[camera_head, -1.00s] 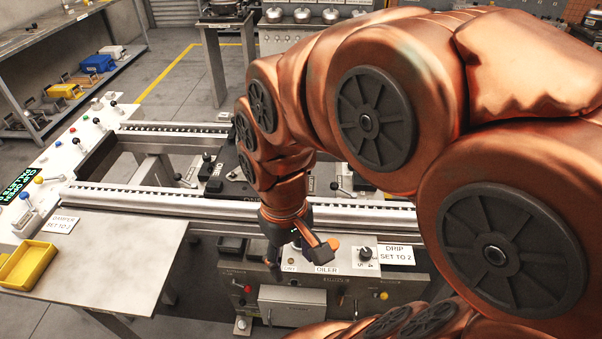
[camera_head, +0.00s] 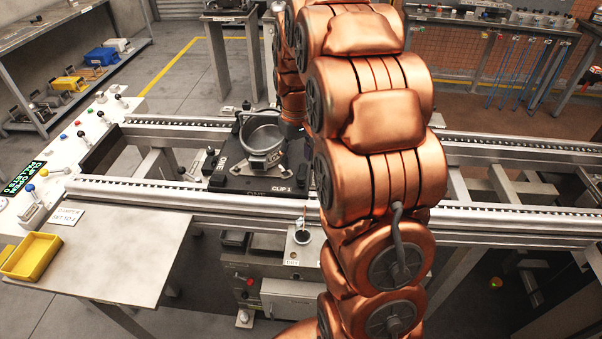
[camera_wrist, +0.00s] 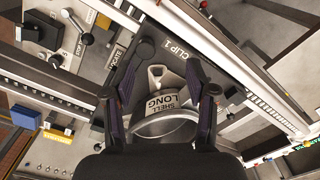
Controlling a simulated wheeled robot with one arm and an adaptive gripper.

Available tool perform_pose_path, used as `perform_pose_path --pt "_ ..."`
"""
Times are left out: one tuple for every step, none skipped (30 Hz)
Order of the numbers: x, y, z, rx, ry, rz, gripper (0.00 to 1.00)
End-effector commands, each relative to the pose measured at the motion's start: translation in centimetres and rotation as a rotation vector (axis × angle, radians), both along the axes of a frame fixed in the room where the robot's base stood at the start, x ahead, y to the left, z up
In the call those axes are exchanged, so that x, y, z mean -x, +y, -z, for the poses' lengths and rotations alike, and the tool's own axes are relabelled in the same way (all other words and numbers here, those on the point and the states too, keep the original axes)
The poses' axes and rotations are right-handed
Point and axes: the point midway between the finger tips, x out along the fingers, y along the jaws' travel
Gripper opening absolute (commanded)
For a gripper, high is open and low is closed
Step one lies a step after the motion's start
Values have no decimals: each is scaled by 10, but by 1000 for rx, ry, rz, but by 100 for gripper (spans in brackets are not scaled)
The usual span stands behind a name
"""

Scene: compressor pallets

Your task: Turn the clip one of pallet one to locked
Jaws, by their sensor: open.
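Pallet one, a black plate (camera_head: 230,180) with ONE and CLIP 1 labels on its front edge, sits on the conveyor rails. A grey metal shell (camera_head: 263,138) stands on it; in the wrist view the shell (camera_wrist: 165,108) reads SHELL LONG. The CLIP 1 label (camera_wrist: 173,50) lies just beyond my fingertips. My gripper (camera_wrist: 164,66) is open, its fingers spread over the shell's near-label side. A dark rounded part (camera_wrist: 145,48), perhaps the clip, is beside the left fingertip; its setting cannot be told. In the head view my arm hides my gripper.
Conveyor rails (camera_head: 130,196) run along both sides of the pallet. A lever with a black knob (camera_wrist: 87,38) stands near the LOCATE label. A control panel (camera_head: 85,140) with levers is at left, beside a metal table (camera_head: 125,255) and yellow bin (camera_head: 32,255).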

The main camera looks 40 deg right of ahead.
Motion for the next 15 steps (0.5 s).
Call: perform_pose_path --pt "-5 -8 5 0 1 4 57" --pt "-7 -12 7 0 0 6 57" --pt "-9 -16 9 1 -2 7 57" --pt "-11 -18 10 1 -4 7 57" --pt "-13 -20 10 3 -6 7 57" --pt "-14 -22 11 4 -8 7 57" --pt "-15 -23 12 4 -9 7 57" --pt "-15 -24 13 4 -9 7 57" --pt "-16 -25 15 4 -9 7 57" --pt "-16 -25 17 4 -9 7 57" --pt "-16 -25 19 4 -9 7 57" --pt "-16 -25 24 4 -9 7 57" --pt "-15 -25 27 4 -8 7 57" --pt "-15 -25 31 3 -6 7 57" --pt "-15 -24 37 2 -5 7 57"
